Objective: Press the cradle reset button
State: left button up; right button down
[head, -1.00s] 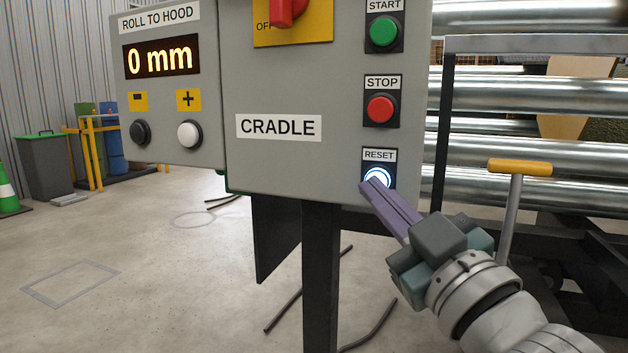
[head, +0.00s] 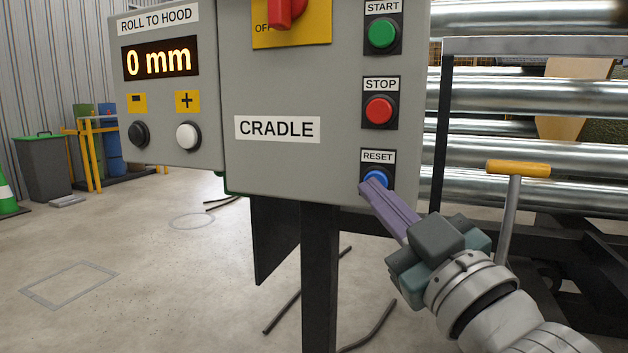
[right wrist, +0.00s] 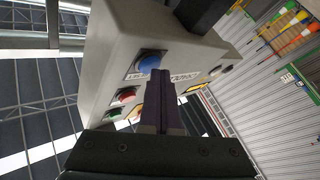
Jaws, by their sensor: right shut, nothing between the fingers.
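The grey cradle control box (head: 285,165) fills the middle of the head view. The blue reset button (head: 377,177) sits at its lower right, under the RESET label, and is not lit white. My right gripper (head: 372,187) is shut and empty, with its purple fingertips at the lower left of the button, covering part of it. Whether the tips touch it I cannot tell. In the right wrist view the blue button (right wrist: 150,63) shows just beyond the tips of the shut fingers (right wrist: 155,75). My left gripper is not in view.
Above the reset button are the red stop button (head: 379,110) and the green start button (head: 382,34). A red rotary switch (head: 286,12) is at the top. Steel rollers (head: 530,100) and a yellow T-handle (head: 518,168) stand to the right. The floor at left is open.

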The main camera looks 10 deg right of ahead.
jog(key=shift+s+a+p, duration=0.3)
jog(key=shift+s+a, duration=0.05)
jog(key=shift+s, duration=0.2)
jog(key=s+a+p, duration=0.1)
jog(key=s, duration=0.1)
jog(key=s+a+p, duration=0.1)
jog(key=s, duration=0.1)
jog(key=shift+a, duration=0.4)
dwell(0.4)
